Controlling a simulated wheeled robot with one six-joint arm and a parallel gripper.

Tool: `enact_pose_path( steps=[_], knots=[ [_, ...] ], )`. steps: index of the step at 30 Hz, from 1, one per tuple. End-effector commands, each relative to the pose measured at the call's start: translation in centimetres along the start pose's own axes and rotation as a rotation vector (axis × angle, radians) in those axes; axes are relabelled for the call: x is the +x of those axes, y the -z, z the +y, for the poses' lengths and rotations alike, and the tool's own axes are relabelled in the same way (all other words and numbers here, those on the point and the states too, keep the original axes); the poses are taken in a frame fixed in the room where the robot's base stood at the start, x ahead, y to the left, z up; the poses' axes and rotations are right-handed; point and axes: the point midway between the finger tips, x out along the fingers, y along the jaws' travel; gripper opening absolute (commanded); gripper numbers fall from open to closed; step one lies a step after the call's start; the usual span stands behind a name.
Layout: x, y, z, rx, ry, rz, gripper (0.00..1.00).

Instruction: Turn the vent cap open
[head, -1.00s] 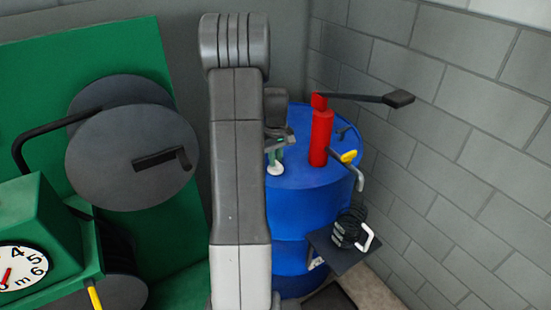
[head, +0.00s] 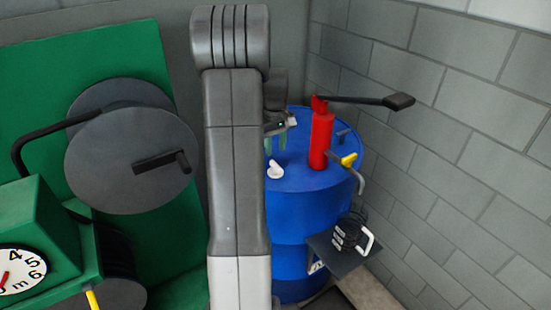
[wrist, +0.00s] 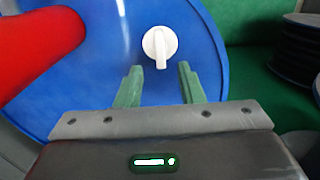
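The white vent cap (head: 275,169) sits on top of the blue drum (head: 315,215), left of the red pump. In the wrist view the cap (wrist: 160,44) is a round disc with a raised grip bar that points toward my gripper. My gripper (wrist: 158,84) has two green fingers, spread apart with nothing between them. The cap lies just beyond the fingertips, roughly centred between them, and the fingers appear clear of it. In the head view my gripper (head: 281,143) is above and behind the cap, partly hidden by my arm.
A red hand pump (head: 321,138) with a long black lever (head: 370,100) and a yellow-marked spout (head: 349,160) stands on the drum. A small shelf (head: 325,250) holds a black coiled item. Green reel equipment (head: 130,155) stands left, and a grey block wall (head: 460,150) rises right.

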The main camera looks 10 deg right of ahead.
Motion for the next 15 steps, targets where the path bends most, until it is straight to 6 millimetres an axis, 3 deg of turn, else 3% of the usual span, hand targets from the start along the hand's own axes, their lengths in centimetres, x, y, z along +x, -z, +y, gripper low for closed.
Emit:
enact_pose_path(
  steps=[6,15],
  knots=[
    [-4.7,0.1,0.0,0.0,-0.002,0.003,0.35],
    [-7.3,0.0,0.0,-0.001,0.0,0.0,0.35]
  ],
)
